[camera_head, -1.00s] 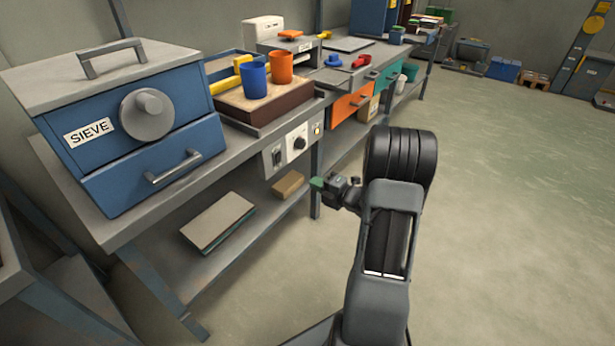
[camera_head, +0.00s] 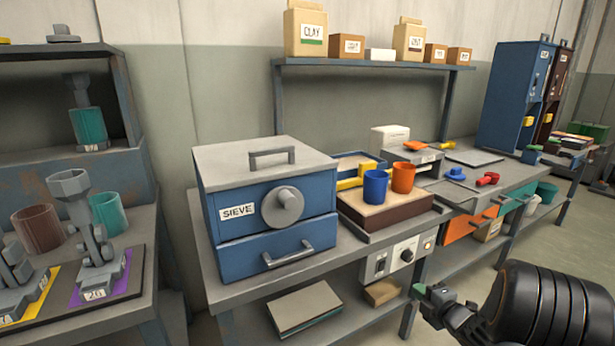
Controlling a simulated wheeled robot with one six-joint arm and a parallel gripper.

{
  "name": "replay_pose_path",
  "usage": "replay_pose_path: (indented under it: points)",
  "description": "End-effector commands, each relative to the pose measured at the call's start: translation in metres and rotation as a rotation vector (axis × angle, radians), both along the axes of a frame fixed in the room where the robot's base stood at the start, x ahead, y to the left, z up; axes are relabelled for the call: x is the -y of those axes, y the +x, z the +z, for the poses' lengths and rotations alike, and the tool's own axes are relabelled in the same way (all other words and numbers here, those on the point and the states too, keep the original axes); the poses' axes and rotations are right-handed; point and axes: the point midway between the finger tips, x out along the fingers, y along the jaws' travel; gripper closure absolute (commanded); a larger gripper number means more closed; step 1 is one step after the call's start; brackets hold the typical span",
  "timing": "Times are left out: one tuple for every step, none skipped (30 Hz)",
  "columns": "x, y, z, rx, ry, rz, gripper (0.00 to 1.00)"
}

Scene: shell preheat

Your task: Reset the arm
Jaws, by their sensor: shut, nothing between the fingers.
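My arm (camera_head: 540,305) shows only in part at the lower right, with its thick black section cut off by the picture edge. My gripper (camera_head: 421,291), small and green-tipped, points left in front of the bench's lower right part. It looks shut and holds nothing visible. It appears apart from the bench, though the exact gap cannot be told.
A blue sieve box (camera_head: 277,212) stands on the bench. Right of it, a blue cup (camera_head: 376,187) and an orange cup (camera_head: 403,177) stand on a block. A control panel (camera_head: 403,254) is below. Labelled boxes line a shelf (camera_head: 375,63). Free floor (camera_head: 560,262) lies right.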

Motion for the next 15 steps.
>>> replay_pose_path:
  points:
    - [-0.005, 0.007, 0.053, -0.045, 0.012, -0.07, 1.0]
    - [-0.007, 0.009, 0.072, -0.081, 0.031, -0.126, 1.0]
    - [-0.01, 0.01, 0.099, -0.128, 0.065, -0.207, 1.0]
    - [-0.012, 0.009, 0.119, -0.164, 0.097, -0.27, 1.0]
    - [-0.016, 0.006, 0.138, -0.2, 0.134, -0.334, 1.0]
    - [-0.02, 0.001, 0.161, -0.245, 0.189, -0.42, 1.0]
    - [-0.025, -0.005, 0.179, -0.279, 0.235, -0.482, 1.0]
    - [-0.03, -0.011, 0.196, -0.311, 0.284, -0.544, 1.0]
    - [-0.038, -0.022, 0.217, -0.357, 0.354, -0.624, 1.0]
    - [-0.044, -0.031, 0.231, -0.392, 0.407, -0.682, 1.0]
    - [-0.051, -0.041, 0.245, -0.427, 0.463, -0.737, 1.0]
    - [-0.062, -0.056, 0.262, -0.476, 0.537, -0.806, 1.0]
    - [-0.07, -0.067, 0.273, -0.512, 0.591, -0.854, 1.0]
    - [-0.079, -0.078, 0.284, -0.55, 0.644, -0.899, 1.0]
    - [-0.09, -0.094, 0.296, -0.602, 0.71, -0.955, 1.0]
